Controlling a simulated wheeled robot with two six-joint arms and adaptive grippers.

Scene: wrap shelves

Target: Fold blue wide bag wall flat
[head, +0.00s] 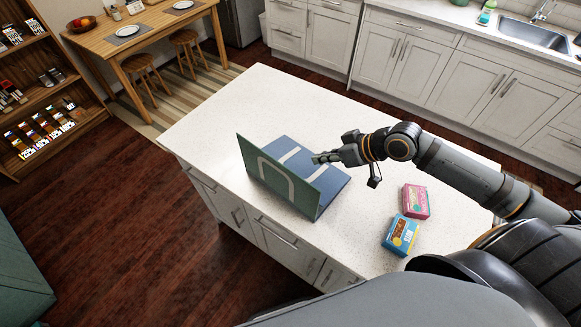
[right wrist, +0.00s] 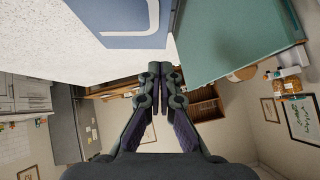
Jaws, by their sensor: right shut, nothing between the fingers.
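The bag (head: 326,187) on the white island counter shows a blue panel lying on the counter and a green panel (head: 270,176) with a pale arch-shaped handle standing up, tilted, along its near left side. In the right wrist view the blue panel (right wrist: 120,28) with a white line is at the top and the green panel (right wrist: 235,40) at upper right. My right gripper (head: 318,158) is shut and empty, above the blue panel and beside the inner side of the green panel. In the wrist view its fingertips (right wrist: 160,72) are together. My left gripper is out of view.
A pink box (head: 416,201) and a blue-and-yellow box (head: 400,235) stand on the counter (head: 240,105) right of the bag, below my right arm. The counter's far left part is clear. Its near edge runs close to the green panel.

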